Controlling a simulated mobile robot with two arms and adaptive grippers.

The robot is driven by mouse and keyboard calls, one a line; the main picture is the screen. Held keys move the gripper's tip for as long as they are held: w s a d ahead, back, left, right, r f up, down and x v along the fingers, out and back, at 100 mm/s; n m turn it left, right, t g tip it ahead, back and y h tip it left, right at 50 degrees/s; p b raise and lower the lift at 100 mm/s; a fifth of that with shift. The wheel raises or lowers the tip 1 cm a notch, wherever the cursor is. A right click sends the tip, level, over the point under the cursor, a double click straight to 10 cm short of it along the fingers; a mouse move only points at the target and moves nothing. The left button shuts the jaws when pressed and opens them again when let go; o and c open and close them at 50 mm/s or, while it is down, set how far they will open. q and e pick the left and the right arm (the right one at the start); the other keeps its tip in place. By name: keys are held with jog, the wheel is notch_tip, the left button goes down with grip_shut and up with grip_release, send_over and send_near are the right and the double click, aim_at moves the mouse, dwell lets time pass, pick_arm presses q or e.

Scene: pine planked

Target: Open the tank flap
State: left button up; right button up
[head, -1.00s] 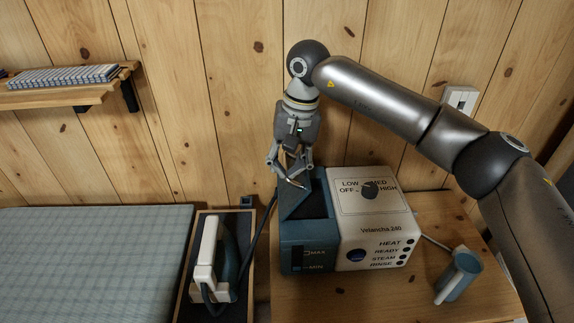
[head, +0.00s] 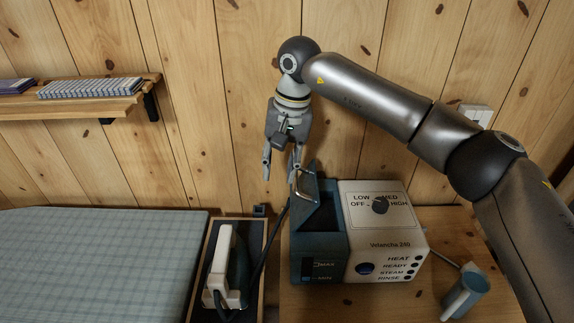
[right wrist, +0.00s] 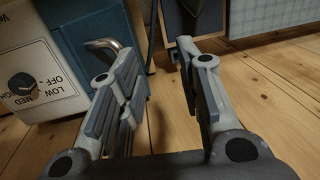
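The blue water tank (head: 303,264) is the left part of the steam station. Its flap (head: 304,208) is tilted up at the tank's left side, with the dark opening showing to the right of it. A bent metal handle (right wrist: 106,45) is on the flap; it lies beside the left finger in the right wrist view. My right gripper (head: 281,184) is open, with its fingers spread beside the flap; it also shows in the right wrist view (right wrist: 157,58). Nothing is held between its fingers. My left gripper is not in view.
The station's white front (head: 388,228) carries a knob and labels. An iron (head: 222,265) stands in a tray to the left, beside a checked ironing surface (head: 100,262). A shelf (head: 85,105) is on the wall.

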jog(key=a+r+p, duration=0.3)
jog(key=a+r, duration=0.1)
jog(key=shift+a+r+p, duration=0.25)
jog(key=shift+a+p, duration=0.05)
jog(key=shift+p, duration=0.05)
dwell(0.7)
notch_tip(320, 180, up, 12)
jog(key=d, duration=0.2)
jog(key=shift+w+d+f, duration=0.1)
jog(key=shift+f, duration=0.05)
dwell(0.3)
